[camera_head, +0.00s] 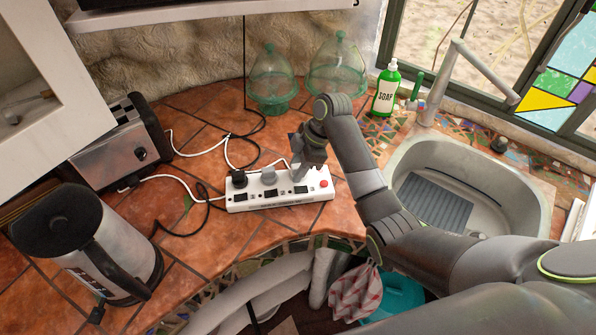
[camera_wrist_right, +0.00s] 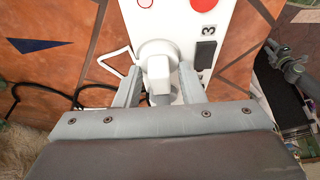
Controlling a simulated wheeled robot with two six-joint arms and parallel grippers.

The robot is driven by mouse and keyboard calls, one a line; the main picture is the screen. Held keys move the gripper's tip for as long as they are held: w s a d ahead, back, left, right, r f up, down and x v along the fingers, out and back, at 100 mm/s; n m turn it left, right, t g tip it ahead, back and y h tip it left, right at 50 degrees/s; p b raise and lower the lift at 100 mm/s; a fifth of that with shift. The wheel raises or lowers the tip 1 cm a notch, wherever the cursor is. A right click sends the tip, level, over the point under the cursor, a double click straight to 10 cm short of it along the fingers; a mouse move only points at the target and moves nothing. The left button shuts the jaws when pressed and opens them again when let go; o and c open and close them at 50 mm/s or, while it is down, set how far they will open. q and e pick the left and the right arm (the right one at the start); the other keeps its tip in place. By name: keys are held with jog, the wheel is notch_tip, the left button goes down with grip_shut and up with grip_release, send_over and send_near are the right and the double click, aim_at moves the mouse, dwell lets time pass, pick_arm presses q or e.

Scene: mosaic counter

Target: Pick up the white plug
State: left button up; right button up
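The white plug (camera_wrist_right: 158,78) sits in the power strip, beside the socket marked 3. It stands between the two fingers of my right gripper (camera_wrist_right: 160,82) in the right wrist view, with small gaps beside its body, so the gripper looks open around it. In the head view my right gripper (camera_head: 299,172) points down over the right part of the white power strip (camera_head: 282,203) and hides the plug there. The strip also shows in the right wrist view (camera_wrist_right: 228,45). My left gripper is not in view.
Cords lie left. A kettle (camera_head: 85,240), toaster (camera_head: 125,150), glass domes (camera_head: 272,80), soap bottle (camera_head: 386,90) and sink (camera_head: 465,165) surround it.

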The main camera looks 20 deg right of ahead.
aim_at(298, 165)
jog(key=shift+c, duration=1.2)
jog(key=shift+r, duration=0.1)
jog(key=shift+w+r, duration=0.1)
jog(key=shift+r, duration=0.2)
notch_tip(298, 165, up, 5)
jog(key=shift+r+b, duration=0.1)
jog(key=shift+b, duration=0.4)
notch_tip(298, 165, up, 3)
jog(key=shift+r+p, duration=0.1)
jog(key=shift+p, duration=0.95)
jog(key=shift+r+p, duration=0.5)
jog(key=shift+f, duration=0.1)
